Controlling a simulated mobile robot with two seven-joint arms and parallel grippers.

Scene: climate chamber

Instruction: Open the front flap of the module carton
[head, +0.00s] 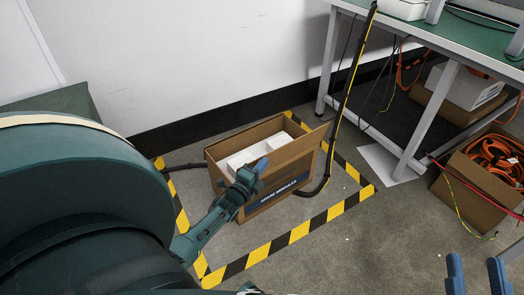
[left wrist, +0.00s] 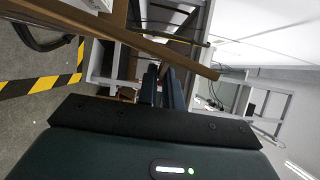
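The brown module carton (head: 283,189) stands on the floor inside a yellow-black taped square, with white boxes (head: 258,152) showing inside. Its front flap (head: 301,150) stands up and leans outward along the front edge. My left gripper (head: 261,166) is at the left part of this flap, with its blue fingertips near the flap's upper edge. In the left wrist view the fingers (left wrist: 162,88) look close together, and the cardboard edge (left wrist: 150,45) runs across just beyond the tips. Contact cannot be told. My right gripper (head: 477,276) is open and empty at the lower right.
A green-topped bench (head: 455,40) stands at the back right. A cable-filled carton (head: 478,188) sits on the right. A dark cable (head: 326,170) runs beside the module carton. A white wall is behind it. Floor in front is clear.

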